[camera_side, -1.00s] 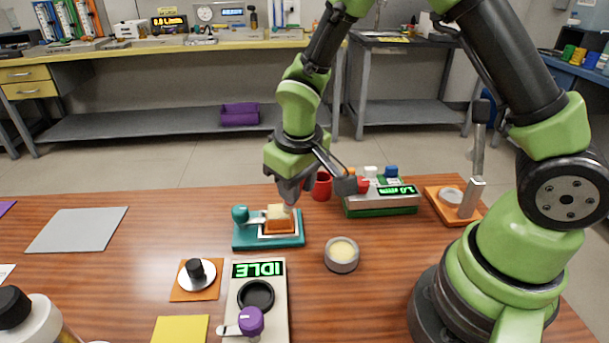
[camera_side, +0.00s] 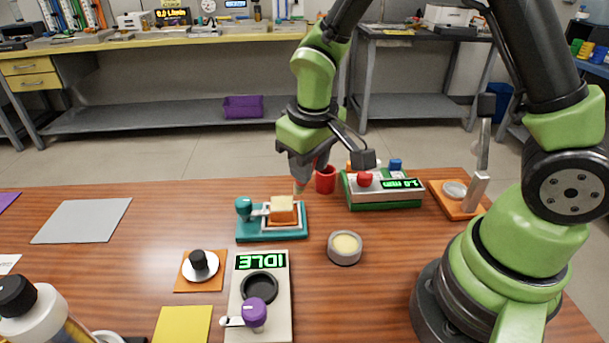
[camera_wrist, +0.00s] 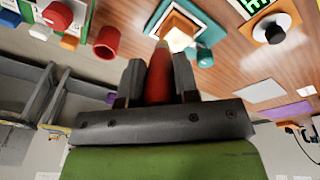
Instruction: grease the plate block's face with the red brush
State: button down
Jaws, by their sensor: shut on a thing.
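The plate block (camera_side: 283,213), orange with a cream upper part, sits on a teal fixture (camera_side: 250,236) with a teal knob at its left. The block also shows in the wrist view (camera_wrist: 178,38). My gripper (camera_side: 301,176) is behind and slightly right of the block, above the table. It is shut on the red brush (camera_wrist: 160,76), whose pale tip points toward the block in the wrist view. In the side view the brush is mostly hidden by the fingers, with its tip showing near the block's back right corner. I cannot tell if they touch.
A round tub of cream grease (camera_side: 345,246) stands right of the fixture. A red cup (camera_side: 326,180) and a green-based device (camera_side: 384,199) stand close behind to the right. The IDLE device (camera_side: 260,310) is in front. Table space at left is fairly clear.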

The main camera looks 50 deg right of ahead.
jog(key=shift+r, duration=2.6)
